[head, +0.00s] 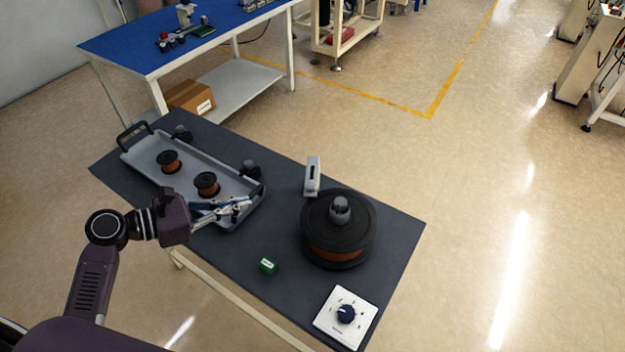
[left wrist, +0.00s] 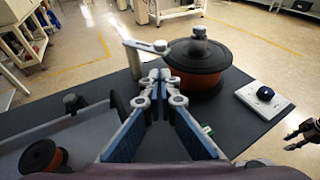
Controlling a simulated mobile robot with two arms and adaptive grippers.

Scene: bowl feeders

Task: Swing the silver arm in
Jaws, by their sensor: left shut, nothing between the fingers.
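The silver arm (head: 312,178) stands at the far side of a large black spool (head: 338,245) wound with copper-coloured wire. In the left wrist view the silver arm (left wrist: 146,46) reaches from its post toward the spool (left wrist: 198,75); I cannot tell whether they touch. My left gripper (head: 248,204) is shut and empty above the tray's near right end, left of the spool. In the left wrist view its fingertips (left wrist: 160,76) meet in front of the silver arm. A part of my right gripper (left wrist: 292,140) shows at the right edge of that view; its jaws are unclear.
A grey tray (head: 140,156) holds two small copper spools (head: 168,162). A green block (head: 268,265) and a white dial panel (head: 330,322) with a blue knob lie on the dark table (head: 245,290). A blue-topped bench (head: 130,42) stands behind. The table between tray and spool is mostly clear.

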